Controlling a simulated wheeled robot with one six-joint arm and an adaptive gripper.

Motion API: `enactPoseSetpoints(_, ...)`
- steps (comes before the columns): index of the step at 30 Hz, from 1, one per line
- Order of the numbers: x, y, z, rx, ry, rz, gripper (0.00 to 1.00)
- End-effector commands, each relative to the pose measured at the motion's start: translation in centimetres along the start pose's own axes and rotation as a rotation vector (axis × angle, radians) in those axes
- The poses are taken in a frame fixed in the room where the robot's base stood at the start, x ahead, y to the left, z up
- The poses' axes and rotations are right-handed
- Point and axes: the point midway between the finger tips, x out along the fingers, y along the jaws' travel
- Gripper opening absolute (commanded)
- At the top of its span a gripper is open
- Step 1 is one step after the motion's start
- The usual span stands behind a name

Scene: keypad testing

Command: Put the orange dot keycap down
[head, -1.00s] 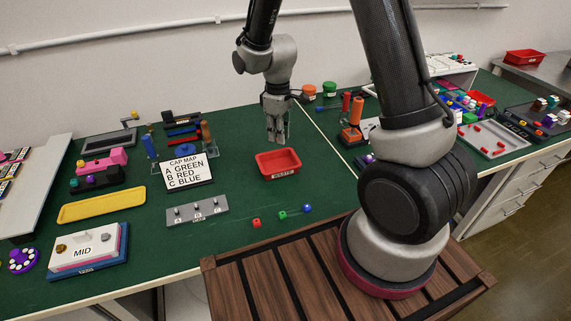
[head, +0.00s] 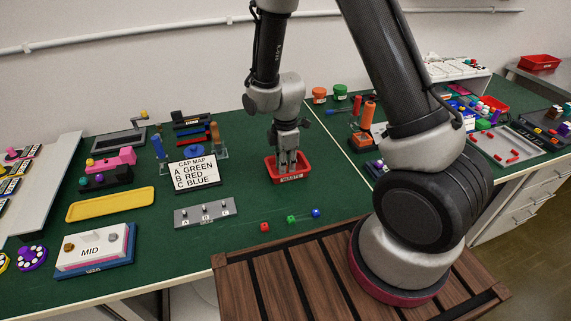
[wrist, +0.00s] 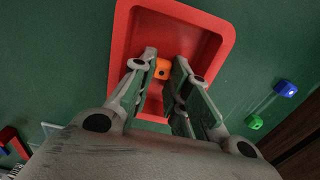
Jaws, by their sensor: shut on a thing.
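The orange keycap (wrist: 162,68) shows in the wrist view as a small orange block with a dark dot, between my fingertips. My gripper (wrist: 163,75) is shut on it. In the head view my gripper (head: 287,171) points down into the red tray (head: 273,179) labelled WASTE, and the keycap cannot be made out there. The red tray's rim (wrist: 122,45) surrounds the fingertips in the wrist view. I cannot tell whether the keycap touches the tray floor.
Red (head: 265,227), green (head: 291,219) and blue (head: 316,213) caps lie in front of the tray. A grey A-B-C switch plate (head: 204,213) and a CAP MAP sign (head: 194,172) stand to the left. Green bench surface is clear around the tray.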

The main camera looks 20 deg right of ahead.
Motion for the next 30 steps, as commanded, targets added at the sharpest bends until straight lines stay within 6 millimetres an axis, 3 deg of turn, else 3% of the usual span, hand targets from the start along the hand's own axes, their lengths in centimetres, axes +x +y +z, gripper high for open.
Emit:
enactPoseSetpoints(12, 0.7, 0.0, 0.0, 0.001, 0.0, 0.001, 0.0)
enactPoseSetpoints(13, 0.7, 0.0, 0.0, 0.001, 0.001, 0.001, 0.22)
enactPoseSetpoints(14, 0.7, 0.1, 0.0, 0.001, 0.001, 0.002, 0.26)
enactPoseSetpoints(25, 0.2, 0.1, 0.0, 0.001, 0.001, 0.002, 0.26)
enactPoseSetpoints(30, -2.4, 0.2, -0.1, 0.001, 0.003, 0.007, 0.26)
